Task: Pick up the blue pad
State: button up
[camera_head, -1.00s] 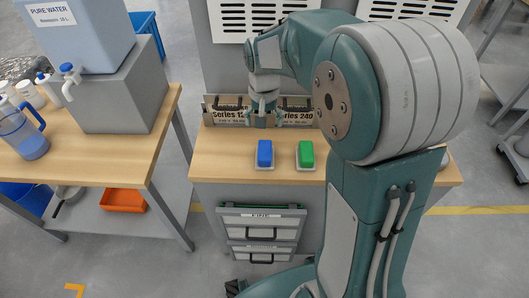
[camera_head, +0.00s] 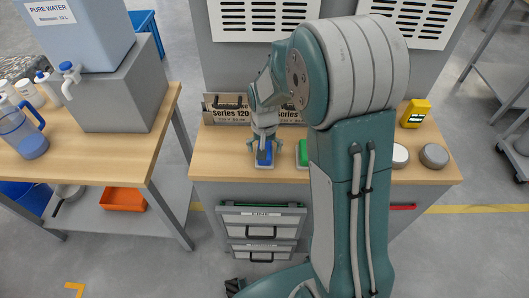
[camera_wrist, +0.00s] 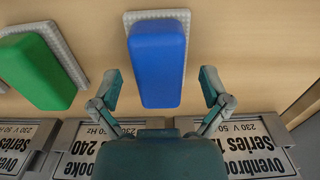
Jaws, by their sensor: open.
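The blue pad (camera_wrist: 158,62) is a rounded block on a pale textured base plate (camera_wrist: 185,16) on the wooden counter. In the head view the blue pad (camera_head: 264,157) is partly covered by my gripper (camera_head: 263,152). In the wrist view my gripper (camera_wrist: 158,92) is open, with one finger on each side of the pad's near end. Gaps show between the fingers and the pad. How high the fingertips stand above the counter is unclear.
A green pad (camera_wrist: 38,70) on its own base lies left of the blue pad in the wrist view. Boxes marked Series (camera_head: 229,108) stand behind the pads. A yellow device (camera_head: 415,113) and round grey items (camera_head: 434,156) are at the counter's right.

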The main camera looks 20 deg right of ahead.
jog(key=c, duration=1.2)
jog(key=shift+c, duration=0.2)
notch_tip(320, 180, up, 10)
jog(key=shift+o, duration=0.7)
